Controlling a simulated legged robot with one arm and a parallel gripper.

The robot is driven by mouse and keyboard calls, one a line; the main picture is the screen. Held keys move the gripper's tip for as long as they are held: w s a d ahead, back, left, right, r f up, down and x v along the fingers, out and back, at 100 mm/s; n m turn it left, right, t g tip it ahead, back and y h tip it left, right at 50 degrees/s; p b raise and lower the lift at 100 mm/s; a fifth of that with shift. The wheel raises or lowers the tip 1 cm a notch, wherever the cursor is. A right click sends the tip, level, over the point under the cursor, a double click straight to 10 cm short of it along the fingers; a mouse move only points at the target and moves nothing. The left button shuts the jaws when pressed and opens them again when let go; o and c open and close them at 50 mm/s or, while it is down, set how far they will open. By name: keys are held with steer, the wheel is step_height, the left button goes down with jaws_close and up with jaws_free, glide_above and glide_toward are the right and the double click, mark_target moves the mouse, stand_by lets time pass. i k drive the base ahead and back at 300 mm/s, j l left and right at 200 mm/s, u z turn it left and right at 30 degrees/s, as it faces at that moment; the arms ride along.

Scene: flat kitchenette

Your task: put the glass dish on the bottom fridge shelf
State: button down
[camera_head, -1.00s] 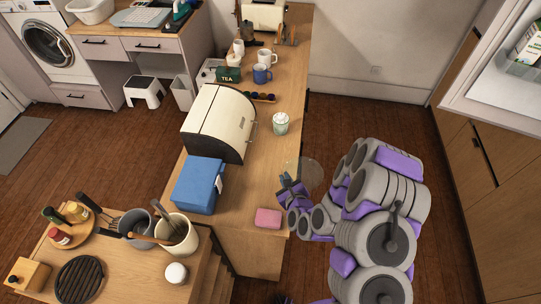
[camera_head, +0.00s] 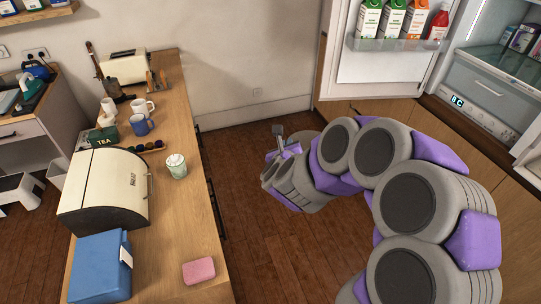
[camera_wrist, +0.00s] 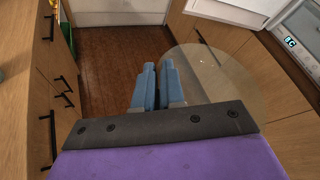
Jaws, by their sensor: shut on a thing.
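The glass dish is a clear, round, nearly invisible disc. It shows in the wrist view (camera_wrist: 232,75) to the right of my gripper (camera_wrist: 158,68), whose blue fingers are close together on its edge. In the head view my gripper (camera_head: 279,132) is over the floor, between counter and fridge. The dish (camera_head: 304,138) is faint there, partly hidden by my arm. The fridge (camera_head: 485,88) stands open at right, with a glass shelf (camera_head: 505,64) above a clear drawer. My arm and the picture edge hide part of its inside.
The open fridge door (camera_head: 390,70) carries cartons and a red bottle (camera_head: 438,22). The wooden counter (camera_head: 185,225) at left holds a bread box (camera_head: 105,190), a blue box (camera_head: 100,268), a lidded jar (camera_head: 176,166) and a pink sponge (camera_head: 199,271). The floor between is clear.

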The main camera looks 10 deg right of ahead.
mark_target(503, 57)
steer(key=i+l+z, duration=0.15)
steer(key=z, duration=0.8)
